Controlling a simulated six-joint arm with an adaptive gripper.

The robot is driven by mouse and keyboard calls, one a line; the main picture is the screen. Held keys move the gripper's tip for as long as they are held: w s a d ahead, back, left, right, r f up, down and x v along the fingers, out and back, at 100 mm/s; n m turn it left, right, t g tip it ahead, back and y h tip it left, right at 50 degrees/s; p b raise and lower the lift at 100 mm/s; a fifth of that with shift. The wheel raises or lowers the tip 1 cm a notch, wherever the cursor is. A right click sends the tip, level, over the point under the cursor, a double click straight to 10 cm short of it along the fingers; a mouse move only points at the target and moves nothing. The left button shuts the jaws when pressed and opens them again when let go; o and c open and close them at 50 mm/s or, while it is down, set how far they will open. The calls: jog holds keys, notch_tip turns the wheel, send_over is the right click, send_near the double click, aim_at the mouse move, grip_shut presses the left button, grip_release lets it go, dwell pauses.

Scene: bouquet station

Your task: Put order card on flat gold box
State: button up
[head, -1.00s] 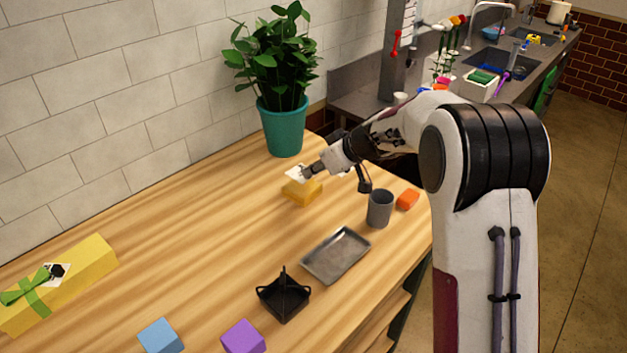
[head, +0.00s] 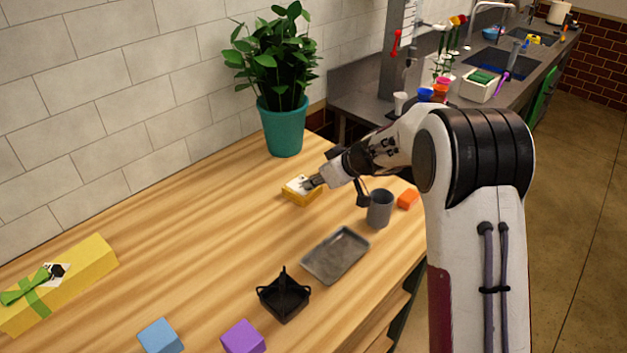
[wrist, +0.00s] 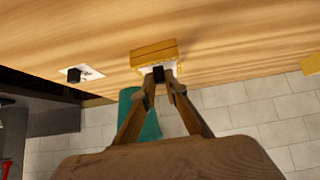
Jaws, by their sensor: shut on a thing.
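The order card is a small white card with dark print and a black grip piece. In the head view the card (head: 295,184) lies at the top of the flat gold box (head: 304,199), flat against it or just above; I cannot tell which. My gripper (head: 309,184) is shut on the card from the right. In the wrist view my gripper (wrist: 160,78) closes on the black piece, with the white card (wrist: 146,70) under it and the gold box (wrist: 154,50) directly beyond. The fingertips partly hide the card.
Another card (wrist: 88,71) with a black knob lies near the table's end. Open table lies left of the box.

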jog(key=o, duration=0.8)
jog(key=shift+r, duration=0.15)
jog(key=shift+d+r, duration=0.1)
jog(key=v, duration=1.1)
jog(key=shift+s+d+r, duration=0.15)
jog(key=shift+s+r, duration=0.1)
